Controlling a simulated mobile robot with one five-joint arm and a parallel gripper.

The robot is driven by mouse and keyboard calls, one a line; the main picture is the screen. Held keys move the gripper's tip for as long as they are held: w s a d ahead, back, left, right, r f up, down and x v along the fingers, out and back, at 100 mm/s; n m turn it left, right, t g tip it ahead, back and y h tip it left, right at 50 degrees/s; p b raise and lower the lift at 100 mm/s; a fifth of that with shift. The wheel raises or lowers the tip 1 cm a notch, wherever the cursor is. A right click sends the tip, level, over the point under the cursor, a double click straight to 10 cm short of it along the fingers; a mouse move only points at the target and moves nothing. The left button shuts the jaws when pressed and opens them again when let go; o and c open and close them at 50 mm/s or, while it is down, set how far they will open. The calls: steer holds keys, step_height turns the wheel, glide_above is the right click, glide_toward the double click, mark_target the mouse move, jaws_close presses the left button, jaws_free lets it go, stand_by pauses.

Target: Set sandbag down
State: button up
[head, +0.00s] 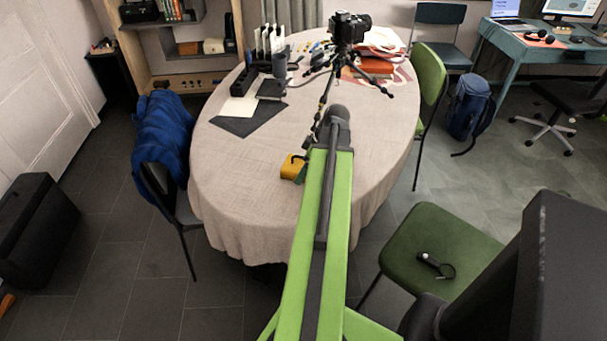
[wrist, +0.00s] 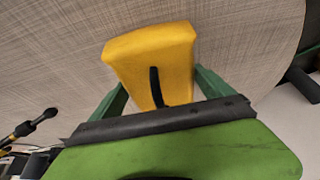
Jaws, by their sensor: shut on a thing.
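The sandbag is a yellow block-shaped bag (head: 291,167) with a black strap, seen in the head view over the near part of the table. It also fills the middle of the wrist view (wrist: 150,55). My gripper (wrist: 157,88) is shut on it, with a green finger on each side. The oval table (head: 235,185) has a beige cloth. I cannot tell whether the bag touches the cloth. My arm hides its right side in the head view. A camera on a black tripod (head: 348,35) stands at the table's back, its lower part partly hidden.
A dark mat (head: 249,122), a black pouch (head: 271,89) and a dark cup (head: 279,64) lie or stand at the back left. An orange book (head: 374,66) is at the back right. Chairs surround the table. The front left cloth is clear.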

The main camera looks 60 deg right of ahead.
steer(key=o, duration=1.8)
steer(key=p+v, duration=1.1)
steer(key=v, duration=0.1)
steer(key=shift+w, duration=0.1)
